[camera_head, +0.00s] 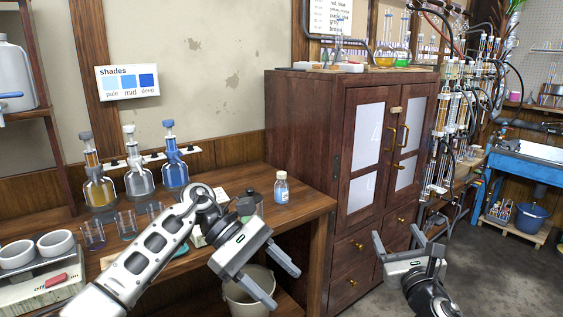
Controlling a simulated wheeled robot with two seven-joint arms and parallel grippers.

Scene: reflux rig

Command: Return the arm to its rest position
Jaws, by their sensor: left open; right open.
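My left gripper (284,281) is open and empty. Its arm comes in from the lower left and crosses in front of the wooden bench (302,206), with the fingers pointing right, near the bench's right end. My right gripper (394,244) is open and empty, low in front of the wooden cabinet (310,130). Its fingers point up and its arm leaves the picture at the bottom. Neither gripper is seen touching anything.
A small bottle with blue liquid (281,188) stands on the bench near its right end. Yellow, clear and blue flasks (175,168) stand at the back, beakers (92,236) in front. A bucket (247,300) is below the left gripper. Floor at the right (500,275) is clear.

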